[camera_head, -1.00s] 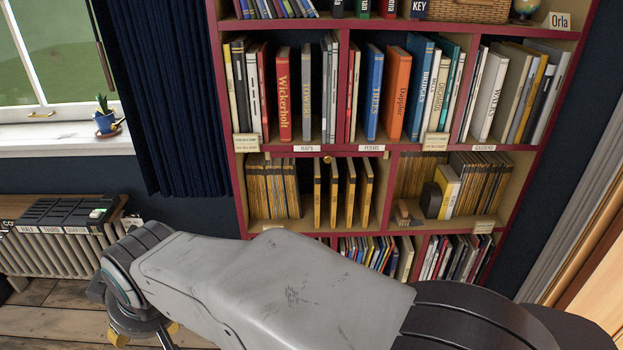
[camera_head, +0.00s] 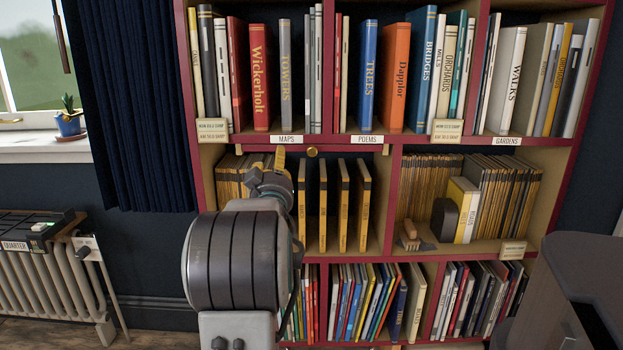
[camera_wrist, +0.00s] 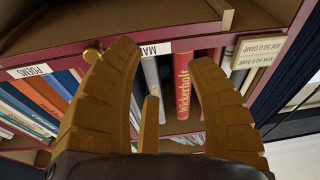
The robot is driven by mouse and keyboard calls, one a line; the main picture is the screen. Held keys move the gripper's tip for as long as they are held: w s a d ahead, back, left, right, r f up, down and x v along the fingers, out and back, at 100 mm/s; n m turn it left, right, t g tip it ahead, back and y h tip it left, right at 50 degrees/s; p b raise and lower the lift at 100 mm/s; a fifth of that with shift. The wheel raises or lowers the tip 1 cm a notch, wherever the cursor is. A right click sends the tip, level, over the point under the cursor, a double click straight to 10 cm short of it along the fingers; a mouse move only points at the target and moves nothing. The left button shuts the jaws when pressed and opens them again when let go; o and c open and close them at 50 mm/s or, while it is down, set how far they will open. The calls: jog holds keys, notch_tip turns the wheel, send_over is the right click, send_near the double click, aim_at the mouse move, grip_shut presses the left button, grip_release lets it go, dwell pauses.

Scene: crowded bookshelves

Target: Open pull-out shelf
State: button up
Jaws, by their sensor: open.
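The pull-out shelf (camera_head: 340,150) is a thin dark-red board under the MAPS and POEMS labels, flush with the bookcase front. A small round brass knob (camera_head: 312,152) sits at its middle. My gripper (camera_head: 279,160) is just left of the knob in the head view, mostly hidden behind my wrist. In the wrist view, which is upside down, my gripper (camera_wrist: 163,62) has its yellow-brown fingers apart with nothing held. There the knob (camera_wrist: 92,53) shows just left of the left finger, outside the jaws. The finger partly covers the MAPS label.
Books fill the compartment above, including red Wickerholt (camera_head: 258,75) and blue TREES (camera_head: 370,80). Yellow-spined magazines (camera_head: 343,205) stand below the board. A wooden brush (camera_head: 408,237) is at lower right. A radiator (camera_head: 50,275) and dark curtain (camera_head: 130,110) are on the left.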

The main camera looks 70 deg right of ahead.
aim_at(312, 154)
jog(key=s+d+h, duration=0.1)
jog(key=s, duration=0.1)
jog(key=s+d+f+m+g+h+b, duration=0.1)
jog(key=s, duration=0.1)
jog(key=s+d+g+b, duration=0.1)
jog(key=s+d, duration=0.1)
jog(key=s, duration=0.1)
jog(key=shift+s+d+f+h, duration=0.1)
jog(key=shift+f+h, duration=0.25)
jog(key=shift+h, duration=0.05)
jog(key=shift+x, duration=3.4)
jog(key=shift+o, duration=0.2)
grip_shut()
